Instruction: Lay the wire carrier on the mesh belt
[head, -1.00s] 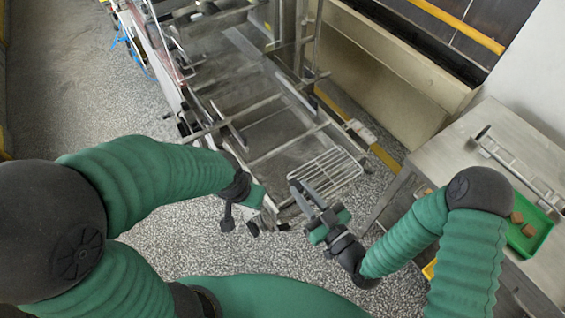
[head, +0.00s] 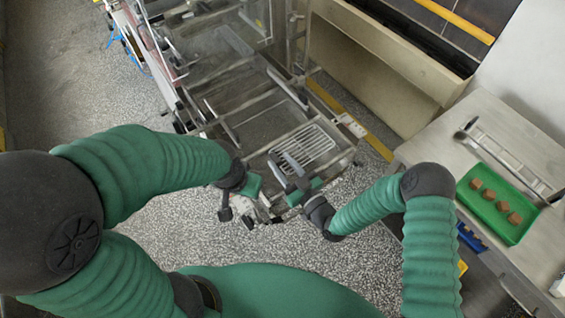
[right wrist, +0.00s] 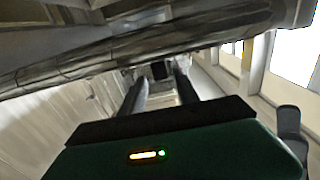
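The wire carrier (head: 318,137), a pale rack of parallel wires, lies flat at the near end of the conveyor, over the mesh belt (head: 270,126). Whether it fully rests on the belt is hard to tell. My right gripper (head: 283,160) is at the carrier's near left part in the head view, its two fingers apart. They overlap the carrier there; contact is unclear. The right wrist view shows the fingers (right wrist: 158,88) apart, with no carrier clearly between them. My left gripper (head: 236,216) hangs beside the conveyor's near left corner, away from the carrier; its opening is unclear.
Metal rails and posts (head: 290,45) frame the conveyor. At right, a steel table (head: 440,150) holds a green tray (head: 511,233) with several brown pieces and a long metal rack (head: 505,157). The speckled floor (head: 200,240) is open at left.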

